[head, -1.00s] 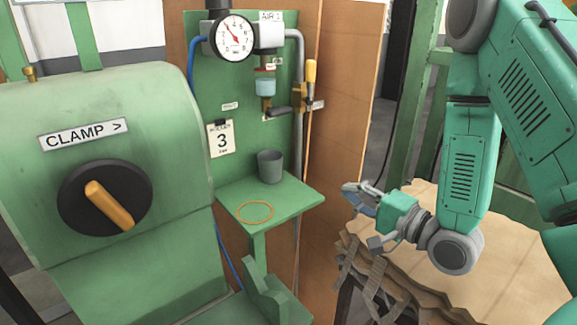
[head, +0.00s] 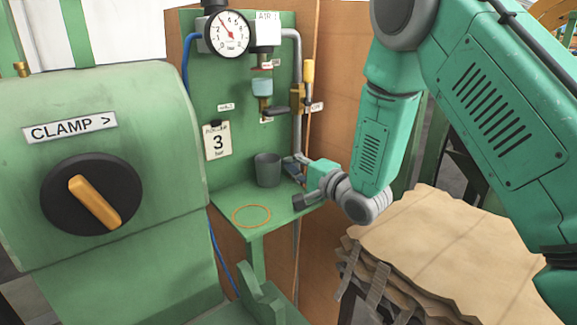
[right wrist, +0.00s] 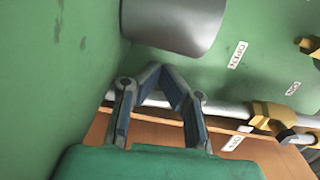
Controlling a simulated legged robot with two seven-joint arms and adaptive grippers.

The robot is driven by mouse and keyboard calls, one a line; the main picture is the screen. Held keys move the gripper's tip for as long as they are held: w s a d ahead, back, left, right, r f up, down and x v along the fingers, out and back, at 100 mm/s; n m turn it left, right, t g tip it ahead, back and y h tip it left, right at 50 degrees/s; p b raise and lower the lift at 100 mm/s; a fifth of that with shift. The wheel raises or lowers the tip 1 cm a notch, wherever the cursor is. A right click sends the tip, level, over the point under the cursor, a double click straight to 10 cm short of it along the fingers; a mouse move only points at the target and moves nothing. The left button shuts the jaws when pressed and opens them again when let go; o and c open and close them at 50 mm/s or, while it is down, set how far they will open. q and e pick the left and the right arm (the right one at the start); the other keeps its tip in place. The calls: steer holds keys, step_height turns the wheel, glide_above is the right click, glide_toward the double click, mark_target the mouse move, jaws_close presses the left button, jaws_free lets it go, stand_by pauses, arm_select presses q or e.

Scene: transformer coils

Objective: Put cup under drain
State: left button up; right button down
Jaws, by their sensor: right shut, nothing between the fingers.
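A dark grey cup (head: 267,171) stands upright on the green shelf (head: 290,212), near the back panel. The filter with a pale blue bowl (head: 262,88) hangs on the panel above, with a brass drain fitting (head: 265,104) below the bowl. My right gripper (head: 296,164) is just right of the cup, shut and empty. In the right wrist view, its fingertips (right wrist: 164,74) come together just below the grey cup (right wrist: 175,22); contact cannot be told. My left gripper is out of view.
An orange ring (head: 252,215) marks the front left of the shelf, with nothing on it. A green clamp housing (head: 110,240) stands at the left.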

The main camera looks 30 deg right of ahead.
mark_target(268, 170)
steer(key=shift+w+a, duration=0.45)
steer(key=shift+a, duration=0.1)
steer(key=shift+a+r, duration=0.1)
steer(key=shift+a, duration=0.25)
steer(key=shift+s+a+p, duration=0.35)
steer(key=shift+s+p, duration=0.15)
